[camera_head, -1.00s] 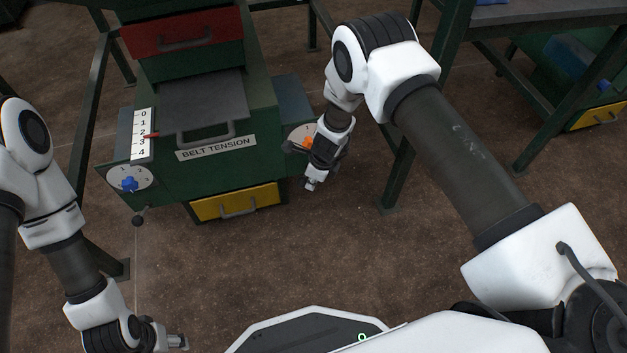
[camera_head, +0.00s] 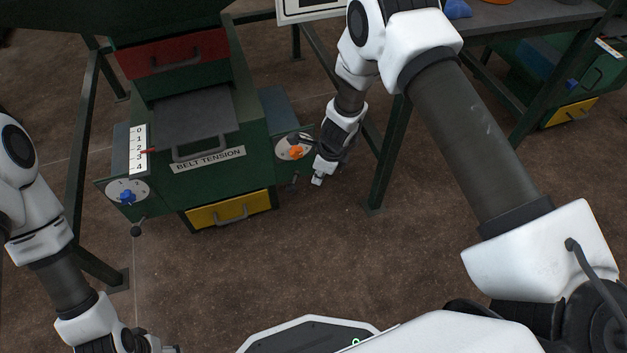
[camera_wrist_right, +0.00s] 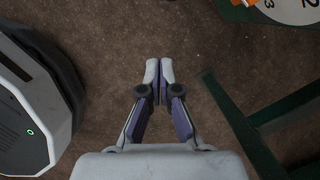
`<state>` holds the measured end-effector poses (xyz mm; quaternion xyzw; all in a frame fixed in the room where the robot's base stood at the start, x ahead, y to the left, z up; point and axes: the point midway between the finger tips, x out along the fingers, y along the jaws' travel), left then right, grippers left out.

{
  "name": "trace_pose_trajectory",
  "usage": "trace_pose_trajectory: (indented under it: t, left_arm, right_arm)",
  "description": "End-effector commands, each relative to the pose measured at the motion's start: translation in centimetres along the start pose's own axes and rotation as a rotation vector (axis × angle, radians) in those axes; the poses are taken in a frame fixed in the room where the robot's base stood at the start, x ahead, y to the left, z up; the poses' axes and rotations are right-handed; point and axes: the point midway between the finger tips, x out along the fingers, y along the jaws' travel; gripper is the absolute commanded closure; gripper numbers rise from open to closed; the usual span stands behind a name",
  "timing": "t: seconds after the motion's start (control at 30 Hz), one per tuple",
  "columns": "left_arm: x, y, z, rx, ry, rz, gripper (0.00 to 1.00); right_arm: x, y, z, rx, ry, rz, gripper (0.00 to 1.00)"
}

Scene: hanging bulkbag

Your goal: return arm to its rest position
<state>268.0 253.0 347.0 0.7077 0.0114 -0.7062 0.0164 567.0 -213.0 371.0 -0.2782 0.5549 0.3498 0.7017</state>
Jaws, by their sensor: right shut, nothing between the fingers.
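My right gripper (camera_head: 317,180) hangs in the air just right of the machine's right dial (camera_head: 300,141), with its fingers pointing down. In the right wrist view my right gripper (camera_wrist_right: 159,62) has its fingertips together with nothing between them, over bare floor. Part of the dial (camera_wrist_right: 290,10) and its orange knob (camera_wrist_right: 243,2) show at the top right of that view, apart from the fingers. My left arm comes in at the left of the head view; its gripper (camera_head: 165,349) is cut off by the bottom edge and its jaws cannot be made out.
The green machine (camera_head: 240,175) has a belt tension scale (camera_head: 138,150), a blue knob (camera_head: 127,197), a red drawer (camera_head: 175,52) and a yellow drawer (camera_head: 230,210). A green table leg (camera_head: 385,160) stands close right of my right gripper. The floor (camera_head: 330,260) in front is clear.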

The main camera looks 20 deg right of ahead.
Motion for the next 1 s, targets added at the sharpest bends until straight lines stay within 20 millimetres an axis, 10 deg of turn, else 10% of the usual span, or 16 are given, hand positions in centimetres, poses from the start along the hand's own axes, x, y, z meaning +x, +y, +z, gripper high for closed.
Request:
trace_pose_trajectory:
  t: [0.7, 0.83, 1.0]
  left_arm:
    - [-0.2, 0.0, 0.0, 0.000, 0.000, 0.000, 0.35]
    - [-0.2, 0.0, 0.0, 0.000, 0.000, 0.000, 0.35]
    - [-0.3, 0.0, 0.0, 0.000, 0.000, 0.000, 0.35]
  right_arm:
    - [0.1, 0.6, -0.7, 0.005, 0.011, 0.015, 1.00]
    - [1.7, 4.9, -4.9, -0.009, 0.087, 0.105, 1.00]
    - [1.8, 13.3, -15.6, -0.395, 0.289, 0.246, 1.00]
